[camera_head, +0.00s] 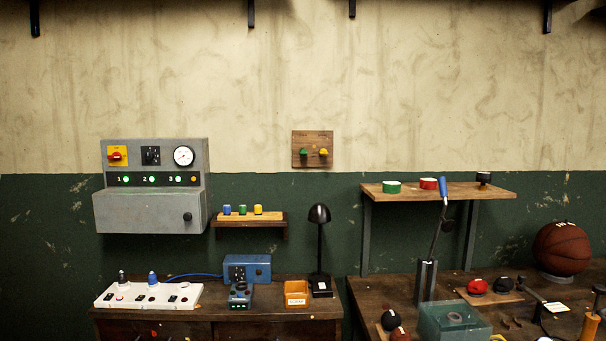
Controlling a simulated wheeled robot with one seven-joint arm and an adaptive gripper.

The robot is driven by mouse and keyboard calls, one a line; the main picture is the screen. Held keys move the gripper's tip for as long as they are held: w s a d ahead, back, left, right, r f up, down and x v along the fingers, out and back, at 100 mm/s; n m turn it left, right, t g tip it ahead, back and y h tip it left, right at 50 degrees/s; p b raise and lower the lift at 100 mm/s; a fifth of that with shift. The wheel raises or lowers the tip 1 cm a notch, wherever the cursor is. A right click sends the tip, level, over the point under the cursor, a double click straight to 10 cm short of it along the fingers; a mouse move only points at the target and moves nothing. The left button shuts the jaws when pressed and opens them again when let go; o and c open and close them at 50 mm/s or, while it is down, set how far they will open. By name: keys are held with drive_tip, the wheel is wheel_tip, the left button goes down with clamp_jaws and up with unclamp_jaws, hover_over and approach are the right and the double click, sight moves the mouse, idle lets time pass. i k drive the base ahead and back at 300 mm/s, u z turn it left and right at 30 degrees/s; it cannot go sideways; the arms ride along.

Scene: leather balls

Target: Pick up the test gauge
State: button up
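I cannot tell for certain which thing is the test gauge. A round white dial (183,156) is fixed to the grey control panel (150,212) on the wall at left. A small blue-grey handheld device (240,295) with green lights lies on the left bench, in front of a blue box (247,268). A blue-handled tool (443,190) stands tilted in a grey upright holder (426,280) on the right bench. My gripper does not show in this view.
The right bench is crowded: a green translucent box (455,321), small balls and a basketball (562,248). A raised shelf (415,194) holds tape rolls.

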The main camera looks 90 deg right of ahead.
sight(484, 177)
drive_tip(key=u, duration=0.05)
drive_tip(key=i, duration=0.15)
drive_tip(key=z, duration=2.7)
